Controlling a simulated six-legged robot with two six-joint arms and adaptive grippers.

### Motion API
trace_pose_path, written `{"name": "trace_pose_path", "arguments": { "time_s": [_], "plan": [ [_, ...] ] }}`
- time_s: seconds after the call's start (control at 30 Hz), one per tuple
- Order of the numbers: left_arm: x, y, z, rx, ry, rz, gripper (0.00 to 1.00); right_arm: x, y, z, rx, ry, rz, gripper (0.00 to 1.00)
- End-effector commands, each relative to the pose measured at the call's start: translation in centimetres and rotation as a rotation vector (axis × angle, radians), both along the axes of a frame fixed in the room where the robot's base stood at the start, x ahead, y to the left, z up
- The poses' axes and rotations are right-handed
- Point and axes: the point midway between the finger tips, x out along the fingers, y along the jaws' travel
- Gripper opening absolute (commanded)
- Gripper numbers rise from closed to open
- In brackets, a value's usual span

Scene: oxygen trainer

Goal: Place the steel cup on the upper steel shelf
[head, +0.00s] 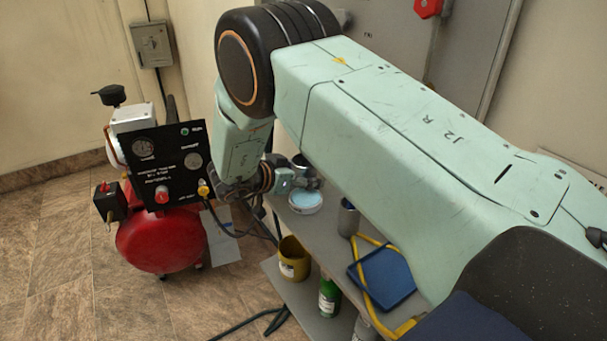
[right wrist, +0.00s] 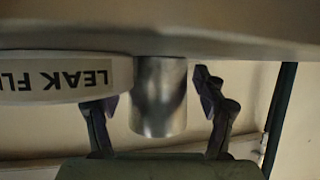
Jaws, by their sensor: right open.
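The steel cup (right wrist: 160,98) shows in the right wrist view, which is upside down. It lies in the gap between my open right fingers (right wrist: 157,95), with no visible contact on either side. My right gripper (head: 312,183) is beside a white tub with pale blue contents (head: 305,201). The cup's base is hidden by the shelf edge (right wrist: 230,55). My left gripper is not in view.
The tub, labelled LEAK FLU (right wrist: 50,80), is close beside the cup. A yellow cup (head: 293,262) and green bottle (head: 329,298) stand lower down. A blue tray (head: 383,277) lies at right. A red compressor (head: 160,240) with hoses stands at left.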

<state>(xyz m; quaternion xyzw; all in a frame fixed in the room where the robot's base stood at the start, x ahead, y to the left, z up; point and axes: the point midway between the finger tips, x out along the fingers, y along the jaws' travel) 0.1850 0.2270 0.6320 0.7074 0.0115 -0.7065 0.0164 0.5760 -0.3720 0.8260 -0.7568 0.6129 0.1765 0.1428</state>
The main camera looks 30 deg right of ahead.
Motion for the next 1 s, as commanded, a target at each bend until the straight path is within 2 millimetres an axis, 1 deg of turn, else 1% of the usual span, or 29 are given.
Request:
{"name": "trace_pose_path", "arguments": {
  "time_s": [0.07, 0.13, 0.27, 0.8, 1.0],
  "plan": [
    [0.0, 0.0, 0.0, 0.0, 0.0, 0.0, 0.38, -0.1, 0.0, 0.0, 0.001, 0.002, -0.002, 0.75],
    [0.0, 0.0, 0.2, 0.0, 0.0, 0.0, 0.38, -0.1, 0.0, 0.6, 0.001, 0.002, -0.001, 0.75],
    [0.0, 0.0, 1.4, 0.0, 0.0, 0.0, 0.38, -0.3, 1.1, 1.2, 0.0, 0.003, 0.0, 0.75],
    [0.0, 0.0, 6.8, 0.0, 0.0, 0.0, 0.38, -1.5, 7.2, 4.5, 0.0, 0.001, 0.002, 0.75],
    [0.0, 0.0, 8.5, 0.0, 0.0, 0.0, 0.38, -1.9, 9.2, 5.4, -0.001, 0.001, 0.002, 0.75]
  ]
}}
